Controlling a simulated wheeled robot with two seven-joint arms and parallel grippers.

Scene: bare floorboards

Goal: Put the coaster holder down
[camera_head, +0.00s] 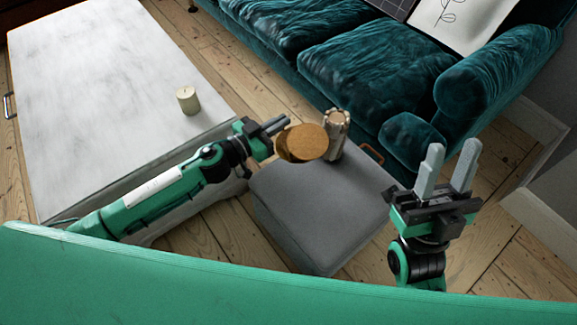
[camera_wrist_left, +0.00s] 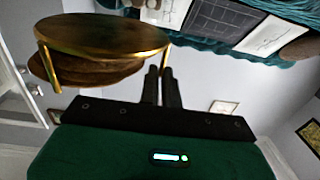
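The coaster holder (camera_head: 303,143) is a round gold frame with brown round coasters. It is held tilted in the air, over the back left part of the grey ottoman (camera_head: 315,215) in the head view. My left gripper (camera_head: 277,126) is at its left edge, with its fingers close together on it. In the left wrist view the holder (camera_wrist_left: 105,35) shows with gold rim and legs. The left fingertips (camera_wrist_left: 164,72) meet its gold edge at the right side. My right gripper (camera_head: 448,165) is open and empty, pointing up, right of the ottoman.
A pale ribbed cylinder (camera_head: 337,122) stands at the back of the ottoman, just behind the holder. A marble-topped table (camera_head: 90,90) with a candle (camera_head: 187,99) is at left. A teal sofa (camera_head: 370,75) stands behind. The ottoman's front top is clear.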

